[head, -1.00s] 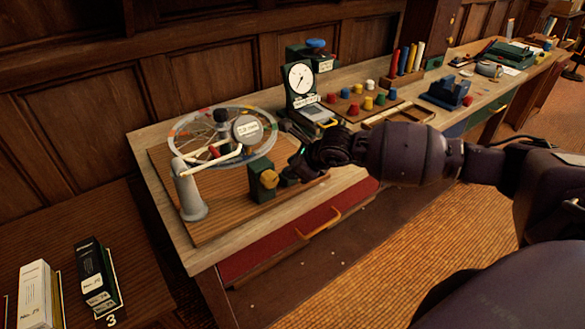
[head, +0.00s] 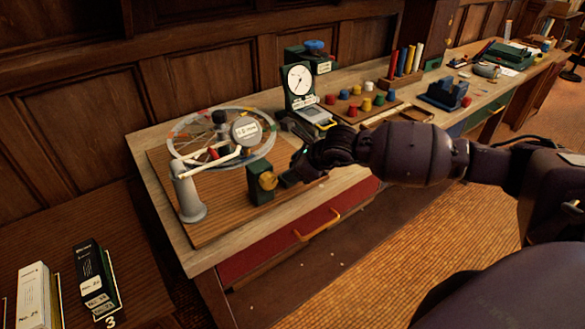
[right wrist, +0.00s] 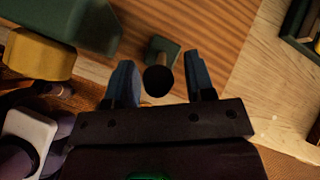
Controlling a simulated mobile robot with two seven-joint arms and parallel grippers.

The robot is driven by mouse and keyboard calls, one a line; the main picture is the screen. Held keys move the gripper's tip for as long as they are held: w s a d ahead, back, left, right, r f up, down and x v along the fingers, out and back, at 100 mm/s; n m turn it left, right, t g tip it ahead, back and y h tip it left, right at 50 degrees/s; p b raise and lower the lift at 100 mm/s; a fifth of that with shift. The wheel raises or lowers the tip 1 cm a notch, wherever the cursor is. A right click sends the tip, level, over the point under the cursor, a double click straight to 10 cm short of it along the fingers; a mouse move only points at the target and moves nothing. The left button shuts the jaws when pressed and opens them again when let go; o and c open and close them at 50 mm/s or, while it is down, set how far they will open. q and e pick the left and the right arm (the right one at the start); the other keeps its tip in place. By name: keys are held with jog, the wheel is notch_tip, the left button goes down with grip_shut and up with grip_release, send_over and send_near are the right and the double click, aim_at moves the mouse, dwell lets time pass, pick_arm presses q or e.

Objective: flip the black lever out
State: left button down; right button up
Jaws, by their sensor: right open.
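A black, round-ended lever (right wrist: 158,81) on a small green base (right wrist: 162,50) shows in the right wrist view. My right gripper (right wrist: 161,72) is open, with one blue-grey finger on each side of the lever's dark end. I cannot tell whether either finger touches it. In the head view my right gripper (head: 288,179) is low over the wooden board, just right of a green block (head: 260,193) with a yellow knob (head: 267,180); the lever is hidden there behind the gripper. My left gripper is not in view.
On the board (head: 225,215), a spoked wheel (head: 190,125) and grey post (head: 188,195) stand left of the gripper. A dial gauge (head: 299,79) stands behind it. The yellow knob (right wrist: 35,55) is close left in the wrist view. Bare wood lies right of the fingers there.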

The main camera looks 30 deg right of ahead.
jog(key=v, duration=0.9)
jog(key=shift+s+r+p, duration=0.2)
jog(key=shift+p, duration=0.1)
